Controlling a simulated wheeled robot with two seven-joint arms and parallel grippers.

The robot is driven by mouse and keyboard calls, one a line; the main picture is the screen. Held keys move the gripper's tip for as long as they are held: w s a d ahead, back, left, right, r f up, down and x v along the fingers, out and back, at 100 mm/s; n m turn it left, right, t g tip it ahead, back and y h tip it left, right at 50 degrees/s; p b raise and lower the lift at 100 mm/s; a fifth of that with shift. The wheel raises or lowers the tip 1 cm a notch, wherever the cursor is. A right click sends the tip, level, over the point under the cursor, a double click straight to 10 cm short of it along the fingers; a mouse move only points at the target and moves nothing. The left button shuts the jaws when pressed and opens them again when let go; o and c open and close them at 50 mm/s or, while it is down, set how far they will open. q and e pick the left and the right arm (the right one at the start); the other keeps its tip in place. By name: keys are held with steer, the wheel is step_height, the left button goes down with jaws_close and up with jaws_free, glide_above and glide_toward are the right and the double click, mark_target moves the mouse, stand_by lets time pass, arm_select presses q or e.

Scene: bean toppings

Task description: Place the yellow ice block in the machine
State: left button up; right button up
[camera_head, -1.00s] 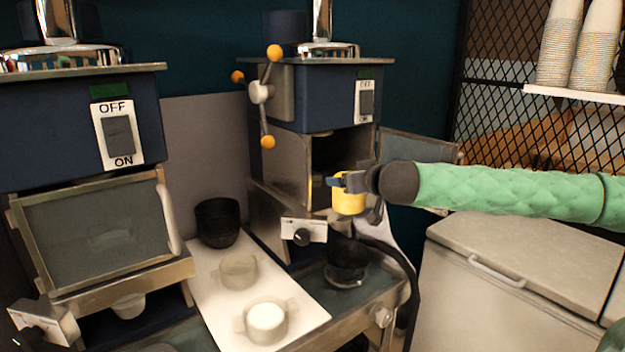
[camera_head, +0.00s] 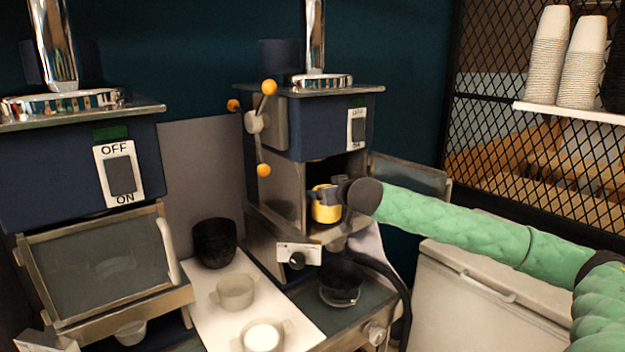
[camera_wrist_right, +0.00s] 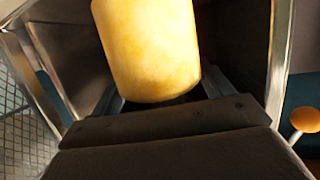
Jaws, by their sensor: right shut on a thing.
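The yellow ice block (camera_head: 326,209) is a short yellow cylinder at the open front of the right-hand blue machine (camera_head: 330,117). My right gripper (camera_head: 328,190) is shut on it, with the arm coming in from the right. In the right wrist view the block (camera_wrist_right: 150,50) stands out beyond the gripper (camera_wrist_right: 158,92), with the machine's dark inner walls around it. The block seems to be partly inside the chamber; whether it touches the chamber floor cannot be told. My left gripper is not in view.
The machine's door (camera_head: 408,178) stands open to the right. A crank with orange knobs (camera_head: 258,122) is on its left side. A second machine (camera_head: 95,265) at left has its door shut.

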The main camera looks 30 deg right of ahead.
steer(key=w, duration=0.1)
steer(key=w+p, duration=0.1)
steer(key=w, duration=0.1)
steer(key=w+p, duration=0.1)
steer(key=shift+w+d+r, duration=0.25)
steer(key=shift+w+r, duration=0.05)
steer(key=shift+w+d+f, duration=0.1)
steer(key=shift+w+f, duration=0.1)
steer(key=shift+w, duration=0.25)
steer(key=w+p, duration=0.3)
steer(key=shift+w+d+r, duration=0.1)
steer(key=shift+w+r, duration=0.1)
steer(key=shift+r, duration=0.05)
steer(key=shift+w+f, duration=0.15)
steer(key=shift+f, duration=0.2)
steer(key=shift+c, duration=0.7)
steer(key=shift+d+f+p, duration=0.1)
steer(key=shift+f+p, duration=0.45)
steer(key=shift+f, duration=0.1)
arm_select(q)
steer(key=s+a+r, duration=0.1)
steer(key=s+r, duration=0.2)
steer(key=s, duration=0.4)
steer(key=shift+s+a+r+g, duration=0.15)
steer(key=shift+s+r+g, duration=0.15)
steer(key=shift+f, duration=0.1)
arm_select(e)
steer(key=shift+f, duration=0.15)
